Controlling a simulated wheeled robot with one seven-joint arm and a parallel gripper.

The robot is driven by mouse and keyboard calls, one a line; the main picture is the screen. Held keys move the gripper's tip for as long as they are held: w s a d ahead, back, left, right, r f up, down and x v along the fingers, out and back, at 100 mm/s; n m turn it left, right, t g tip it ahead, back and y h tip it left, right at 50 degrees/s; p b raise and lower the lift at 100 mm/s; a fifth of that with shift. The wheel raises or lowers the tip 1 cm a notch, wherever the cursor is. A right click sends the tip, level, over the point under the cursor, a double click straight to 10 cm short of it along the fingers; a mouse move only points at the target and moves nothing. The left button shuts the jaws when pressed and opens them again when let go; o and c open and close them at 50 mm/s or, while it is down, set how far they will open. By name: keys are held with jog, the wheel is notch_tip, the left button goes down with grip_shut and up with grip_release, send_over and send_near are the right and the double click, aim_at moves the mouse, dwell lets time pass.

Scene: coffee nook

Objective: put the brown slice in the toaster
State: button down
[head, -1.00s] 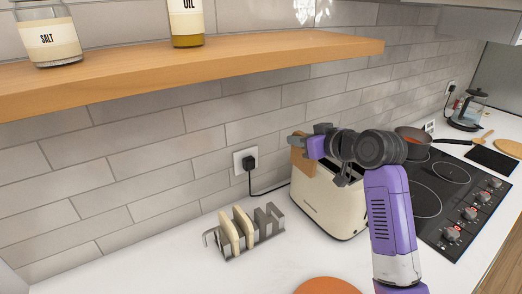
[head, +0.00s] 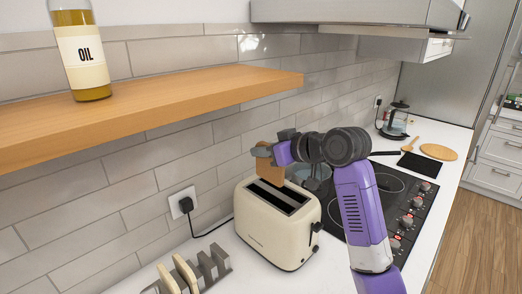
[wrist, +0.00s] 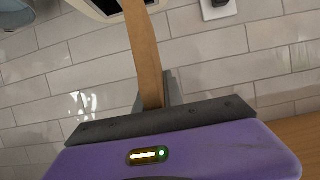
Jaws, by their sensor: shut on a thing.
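The brown slice (head: 266,168) is held upright by my gripper (head: 263,150), which is shut on its upper part. The cream toaster (head: 270,236) stands on the counter with its two dark slots facing up. In the head view the slice overlaps the far-left end of the slots; I cannot tell whether its lower edge is above or inside a slot. In the wrist view the slice (wrist: 143,45) is seen edge-on, with part of the toaster (wrist: 96,8) at the top edge.
A grey rack (head: 212,267) with pale slices (head: 186,273) stands left of the toaster. A wall socket (head: 182,203) with a plug is behind. A wooden shelf (head: 150,108) with an oil bottle (head: 80,55) overhangs at left. The black hob (head: 392,205) lies to the right.

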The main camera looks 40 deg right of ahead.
aim_at(257, 165)
jog(key=shift+f+b, duration=1.5)
jog(key=shift+f, duration=0.9)
jog(key=shift+f+b, duration=1.95)
jog(key=shift+f, duration=1.7)
dwell(1.1)
